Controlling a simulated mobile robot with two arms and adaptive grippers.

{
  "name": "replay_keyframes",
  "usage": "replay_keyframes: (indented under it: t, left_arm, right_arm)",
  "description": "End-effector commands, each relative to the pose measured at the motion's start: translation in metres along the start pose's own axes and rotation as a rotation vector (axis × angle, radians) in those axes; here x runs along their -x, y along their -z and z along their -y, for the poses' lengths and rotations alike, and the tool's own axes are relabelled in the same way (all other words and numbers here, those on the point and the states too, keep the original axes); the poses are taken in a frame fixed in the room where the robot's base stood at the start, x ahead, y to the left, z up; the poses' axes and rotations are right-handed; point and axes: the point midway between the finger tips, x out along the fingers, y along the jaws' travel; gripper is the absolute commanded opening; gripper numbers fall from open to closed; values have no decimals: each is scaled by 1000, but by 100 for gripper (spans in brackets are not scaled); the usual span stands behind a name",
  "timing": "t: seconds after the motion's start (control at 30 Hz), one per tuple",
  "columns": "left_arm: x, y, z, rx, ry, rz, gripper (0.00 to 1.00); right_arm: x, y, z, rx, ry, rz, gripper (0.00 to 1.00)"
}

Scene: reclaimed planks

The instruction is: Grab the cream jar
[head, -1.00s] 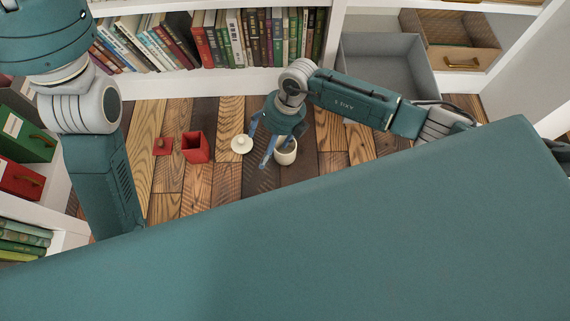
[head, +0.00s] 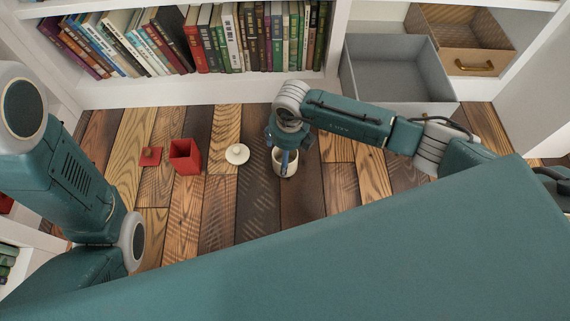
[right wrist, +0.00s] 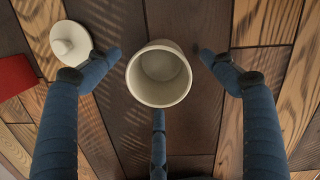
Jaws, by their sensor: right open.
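The cream jar (head: 290,169) stands upright and uncovered on the plank floor. In the right wrist view the jar (right wrist: 160,92) is centred, and its inside looks empty. Its round cream lid (head: 237,154) lies on the floor to its left and also shows in the right wrist view (right wrist: 70,42). My right gripper (right wrist: 161,56) is open, with blue fingers left and right of the jar and a third below it, with gaps to the jar visible. In the head view the right hand partly covers the jar. My left gripper is out of view; only its arm shows at the left.
A red open box (head: 185,158) and its red lid (head: 150,157) are on the floor left of the cream lid. A bookshelf (head: 200,88) full of books, a grey bin (head: 392,75) and a wicker drawer box (head: 470,45) stand behind. Floor in front of the jar is clear.

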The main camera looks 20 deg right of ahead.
Motion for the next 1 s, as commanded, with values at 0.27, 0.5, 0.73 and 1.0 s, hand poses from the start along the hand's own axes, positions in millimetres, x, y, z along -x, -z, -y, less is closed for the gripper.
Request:
replay_keyframes:
  t: [0.27, 0.5, 0.73, 1.0]
  left_arm:
    - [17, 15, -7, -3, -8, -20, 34]
    - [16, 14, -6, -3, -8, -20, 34]
    - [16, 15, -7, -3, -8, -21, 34]
    - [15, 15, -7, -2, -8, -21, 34]
  right_arm:
    - [-33, 0, -1, 0, -1, 0, 83]
    - [-32, 0, -1, 0, -1, 0, 81]
    - [-32, 0, -1, 0, 0, 0, 35]
    - [-31, 0, -1, -1, 0, 2, 25]
